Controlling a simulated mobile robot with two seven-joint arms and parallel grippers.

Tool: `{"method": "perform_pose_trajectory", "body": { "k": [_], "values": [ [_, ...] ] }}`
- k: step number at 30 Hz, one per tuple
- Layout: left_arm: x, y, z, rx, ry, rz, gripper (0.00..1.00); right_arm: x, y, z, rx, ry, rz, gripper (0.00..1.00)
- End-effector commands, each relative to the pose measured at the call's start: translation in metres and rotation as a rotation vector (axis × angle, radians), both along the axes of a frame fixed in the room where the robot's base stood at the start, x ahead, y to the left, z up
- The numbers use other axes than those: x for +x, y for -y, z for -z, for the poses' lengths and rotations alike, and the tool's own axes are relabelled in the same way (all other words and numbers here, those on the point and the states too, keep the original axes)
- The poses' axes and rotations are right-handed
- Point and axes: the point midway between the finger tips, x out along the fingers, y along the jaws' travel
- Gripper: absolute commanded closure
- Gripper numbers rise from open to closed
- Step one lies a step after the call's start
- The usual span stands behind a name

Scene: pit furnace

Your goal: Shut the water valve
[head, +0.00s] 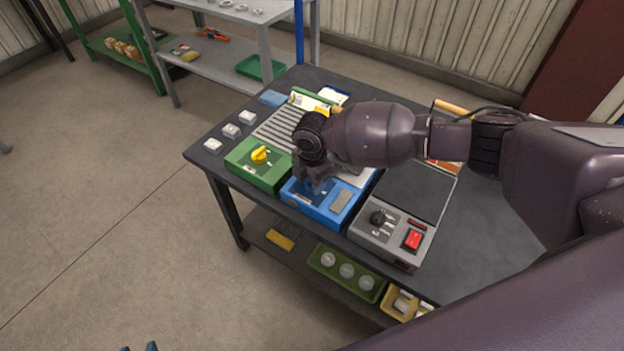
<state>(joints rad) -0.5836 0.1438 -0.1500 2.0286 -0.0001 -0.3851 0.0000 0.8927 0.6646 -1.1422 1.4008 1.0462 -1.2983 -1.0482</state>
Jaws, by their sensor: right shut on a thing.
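A blue control box (330,203) stands at the table's front edge, between a green box and a grey box. I take it to be the water valve's box, but I can read no label on it. My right gripper (314,187) comes down from the right onto the left part of its top and is shut on its knob. The fingers hide the knob, so I cannot tell its angle. A grey plate shows on the box's right part. At the bottom edge, only small tips that look like my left gripper (140,347) show, far from the table.
The green box (259,165) with a yellow knob (260,155) is close on the left. The grey box (391,237) with a black knob and red switch (412,239) is on the right. Small pale blocks (231,130) lie at the table's left edge. Shelves stand behind.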

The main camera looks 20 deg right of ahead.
Motion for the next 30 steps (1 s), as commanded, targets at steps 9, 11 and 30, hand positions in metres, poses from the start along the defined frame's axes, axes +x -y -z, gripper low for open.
{"method": "perform_pose_trajectory", "body": {
  "k": [9, 11, 30],
  "values": [
    [0.0002, 0.0001, 0.0003, 0.000, 0.000, 0.000, 0.57, -0.0005, -0.0001, 0.0004, 0.001, -0.001, -0.049, 0.83],
    [0.0001, 0.0001, 0.0003, 0.000, 0.000, 0.000, 0.57, -0.0005, -0.0001, 0.0004, 0.001, -0.001, -0.050, 0.83],
    [-0.0013, -0.0006, 0.0034, 0.002, -0.007, 0.001, 0.57, -0.0002, -0.0002, 0.0002, 0.000, 0.000, -0.049, 0.33]
  ]
}}
